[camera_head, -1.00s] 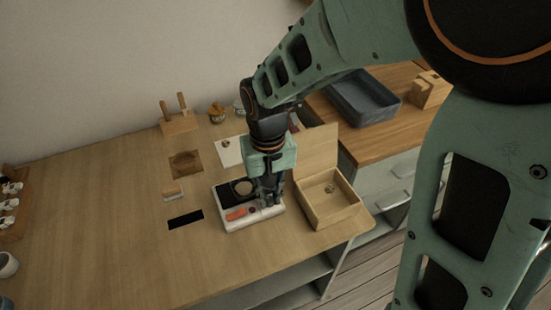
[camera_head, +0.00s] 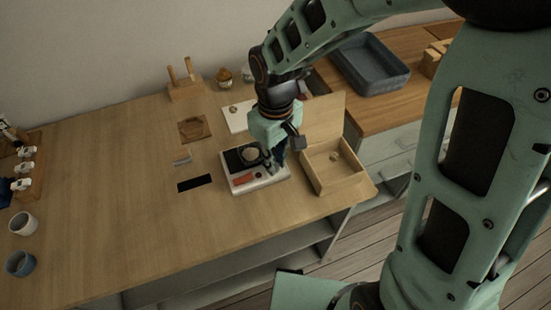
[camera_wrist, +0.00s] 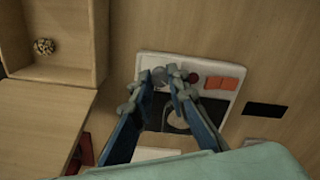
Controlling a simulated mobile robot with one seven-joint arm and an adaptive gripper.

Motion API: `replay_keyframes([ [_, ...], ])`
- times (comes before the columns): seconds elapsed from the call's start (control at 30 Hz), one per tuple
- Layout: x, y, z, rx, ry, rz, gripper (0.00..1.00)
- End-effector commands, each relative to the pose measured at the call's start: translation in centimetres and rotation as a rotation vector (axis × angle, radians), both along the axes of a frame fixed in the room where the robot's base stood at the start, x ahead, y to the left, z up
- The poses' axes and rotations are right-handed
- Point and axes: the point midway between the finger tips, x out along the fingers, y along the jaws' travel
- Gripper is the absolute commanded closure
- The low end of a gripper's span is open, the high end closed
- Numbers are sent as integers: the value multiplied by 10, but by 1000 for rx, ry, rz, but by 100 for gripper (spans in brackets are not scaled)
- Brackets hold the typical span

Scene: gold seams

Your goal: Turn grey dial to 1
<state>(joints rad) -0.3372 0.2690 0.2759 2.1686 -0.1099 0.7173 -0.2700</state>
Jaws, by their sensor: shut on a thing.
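A white control panel (camera_head: 262,185) lies on the wooden table in the head view. It also shows in the wrist view (camera_wrist: 234,72), with an orange-red switch (camera_wrist: 222,83), a small dark red knob (camera_wrist: 193,78) and a black area bearing a round disc (camera_wrist: 177,117). The grey dial (camera_wrist: 159,76) is at the panel's corner near the open box, mostly hidden between my fingertips. My gripper (camera_wrist: 161,74) is shut on it from above. In the head view my gripper (camera_head: 275,166) covers the dial. The dial's marks and pointer cannot be read.
An open wooden box (camera_head: 333,187) with a small round thing inside stands close right of the panel. A black strip (camera_head: 194,183) lies to its left. A wooden stand with pegs (camera_head: 185,90) is behind. The table's left middle is clear.

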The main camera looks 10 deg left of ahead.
Motion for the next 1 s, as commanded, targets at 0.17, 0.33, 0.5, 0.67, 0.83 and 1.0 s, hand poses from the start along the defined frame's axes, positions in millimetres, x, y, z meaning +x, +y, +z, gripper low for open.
replay_keyframes([
  [0.17,2,1,1,3,-5,3,100],
  [0.33,1,1,1,3,-5,3,83],
  [0.5,1,1,1,1,-3,2,78],
  [0.67,1,0,1,1,-2,1,78],
  [0.83,2,1,16,2,-5,1,78],
  [1.0,2,1,52,4,-9,0,78],
])
